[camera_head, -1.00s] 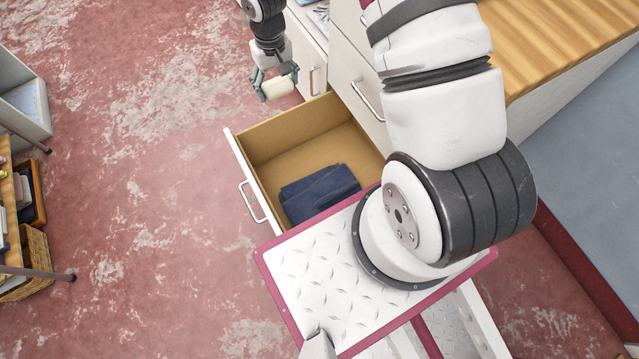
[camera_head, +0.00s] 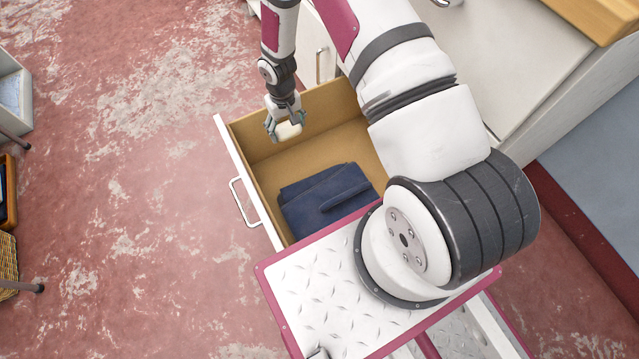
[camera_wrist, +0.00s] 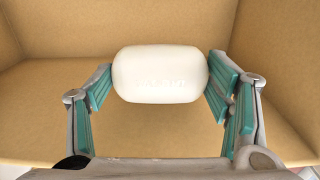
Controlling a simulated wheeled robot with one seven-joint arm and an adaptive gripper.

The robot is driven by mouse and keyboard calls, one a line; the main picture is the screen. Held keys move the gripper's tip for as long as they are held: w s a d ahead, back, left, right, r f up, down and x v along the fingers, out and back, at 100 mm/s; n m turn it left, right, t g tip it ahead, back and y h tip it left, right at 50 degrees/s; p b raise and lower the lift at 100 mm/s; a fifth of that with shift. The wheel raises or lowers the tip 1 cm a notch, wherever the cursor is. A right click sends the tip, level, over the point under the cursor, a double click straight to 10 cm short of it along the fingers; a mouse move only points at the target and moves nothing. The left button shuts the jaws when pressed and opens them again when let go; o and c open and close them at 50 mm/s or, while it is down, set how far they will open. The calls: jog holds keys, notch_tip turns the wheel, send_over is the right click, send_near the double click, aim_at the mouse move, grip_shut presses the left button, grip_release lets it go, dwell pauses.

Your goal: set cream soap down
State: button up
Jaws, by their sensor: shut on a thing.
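The cream soap (camera_head: 288,131) is a rounded, pale bar. My gripper (camera_head: 285,124) is shut on it, and in the head view both are over the far part of the open drawer (camera_head: 247,179). In the wrist view the soap (camera_wrist: 160,74) sits between the teal pads of my gripper (camera_wrist: 160,82), one finger at each end. Bare drawer floor and walls show around and behind it. I cannot tell whether the soap touches the drawer floor.
A folded dark blue cloth (camera_head: 312,210) lies in the near part of the drawer. The drawer's white front with its handle (camera_head: 244,202) is on the left. The cabinet (camera_head: 480,50) stands to the right. Shelving with a basket (camera_head: 8,262) is at the far left.

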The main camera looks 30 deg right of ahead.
aim_at(293, 162)
notch_tip(293, 162, down, 18)
jog(key=b, duration=0.6)
jog(key=shift+r+b, duration=0.25)
jog(key=shift+b, duration=0.1)
jog(key=o, duration=1.2)
jog(key=shift+f, duration=0.1)
notch_tip(293, 162, up, 12)
jog(key=p, duration=0.5)
jog(key=shift+r, duration=0.2)
